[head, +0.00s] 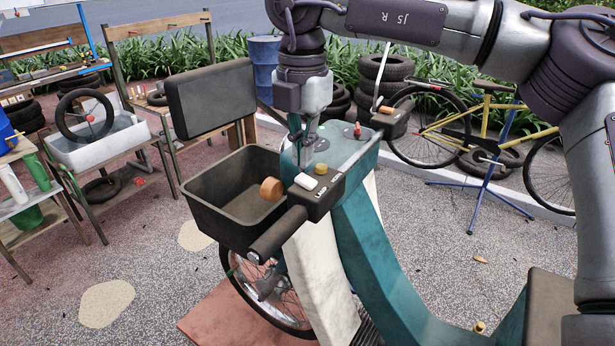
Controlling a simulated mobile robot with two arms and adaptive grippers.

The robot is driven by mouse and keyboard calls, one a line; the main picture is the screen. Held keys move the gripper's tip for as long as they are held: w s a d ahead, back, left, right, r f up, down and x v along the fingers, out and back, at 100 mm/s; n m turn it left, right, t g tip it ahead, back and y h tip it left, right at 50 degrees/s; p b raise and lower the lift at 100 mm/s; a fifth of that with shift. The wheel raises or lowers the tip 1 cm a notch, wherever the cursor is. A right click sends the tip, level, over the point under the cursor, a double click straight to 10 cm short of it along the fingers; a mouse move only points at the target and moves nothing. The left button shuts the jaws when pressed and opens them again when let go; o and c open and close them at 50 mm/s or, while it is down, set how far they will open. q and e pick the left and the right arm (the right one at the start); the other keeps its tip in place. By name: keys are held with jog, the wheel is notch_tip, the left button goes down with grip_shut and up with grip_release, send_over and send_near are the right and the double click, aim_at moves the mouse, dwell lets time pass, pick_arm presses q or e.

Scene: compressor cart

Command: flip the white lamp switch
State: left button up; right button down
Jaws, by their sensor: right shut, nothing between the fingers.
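The white lamp switch (306,181) is a small white rocker on top of the black control box (325,195) by the near handlebar grip (277,235). I cannot tell which way it is tilted. My right gripper (299,160) comes down from above with its dark fingers shut and empty. Its tips appear just above and behind the white switch in the picture; I cannot tell whether they touch anything. My left gripper is out of view.
A red-topped control (357,130) and the far handlebar box (391,119) lie beyond.

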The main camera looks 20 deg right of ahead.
aim_at(303, 177)
jog(key=shift+f+b, duration=1.05)
jog(key=shift+f, duration=0.15)
dwell(0.7)
jog(key=shift+d+r, duration=0.1)
jog(key=shift+r+p, duration=2.1)
jog(key=shift+r, duration=1.45)
jog(key=shift+f, duration=0.1)
